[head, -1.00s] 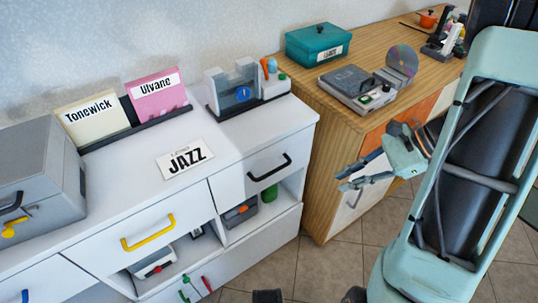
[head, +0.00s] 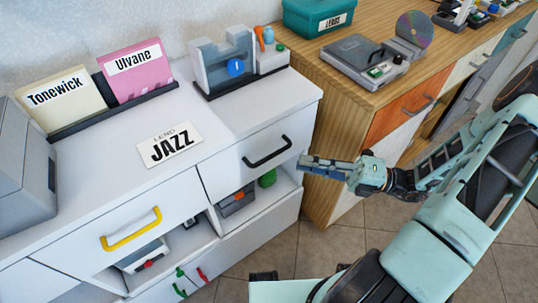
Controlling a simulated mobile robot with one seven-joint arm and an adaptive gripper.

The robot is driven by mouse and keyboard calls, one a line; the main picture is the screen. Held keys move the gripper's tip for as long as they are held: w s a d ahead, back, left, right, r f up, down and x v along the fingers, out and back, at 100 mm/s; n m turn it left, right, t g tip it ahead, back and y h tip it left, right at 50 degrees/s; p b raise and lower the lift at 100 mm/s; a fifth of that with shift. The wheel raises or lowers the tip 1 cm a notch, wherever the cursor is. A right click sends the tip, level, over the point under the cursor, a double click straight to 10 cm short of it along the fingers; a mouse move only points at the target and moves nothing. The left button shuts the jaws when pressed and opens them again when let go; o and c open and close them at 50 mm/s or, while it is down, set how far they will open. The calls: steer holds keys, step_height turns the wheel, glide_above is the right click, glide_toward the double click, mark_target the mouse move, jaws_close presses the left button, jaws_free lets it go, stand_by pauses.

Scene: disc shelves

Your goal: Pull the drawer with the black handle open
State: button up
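The black handle (head: 267,151) is a dark bar on the white front of the right-hand drawer (head: 228,169) in the white cabinet. That drawer looks shut. My gripper (head: 303,164) is just right of the handle in the head view, its fingers pointing left toward the drawer front. I see a gap between the fingertips and the handle. The fingers overlap from this angle, so I cannot tell how far apart they are. Nothing shows held in them.
A drawer with a yellow handle (head: 131,229) is to the left. Open compartments with small items lie below both drawers. A JAZZ card (head: 170,145) and a grey and blue holder (head: 225,62) are on the white top. A wooden cabinet (head: 317,110) stands to the right.

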mark_target(270, 156)
steer(key=b+x, duration=0.1)
steer(key=x, duration=0.8)
steer(key=shift+a, duration=0.4)
jaws_close()
steer(key=shift+s, duration=0.1)
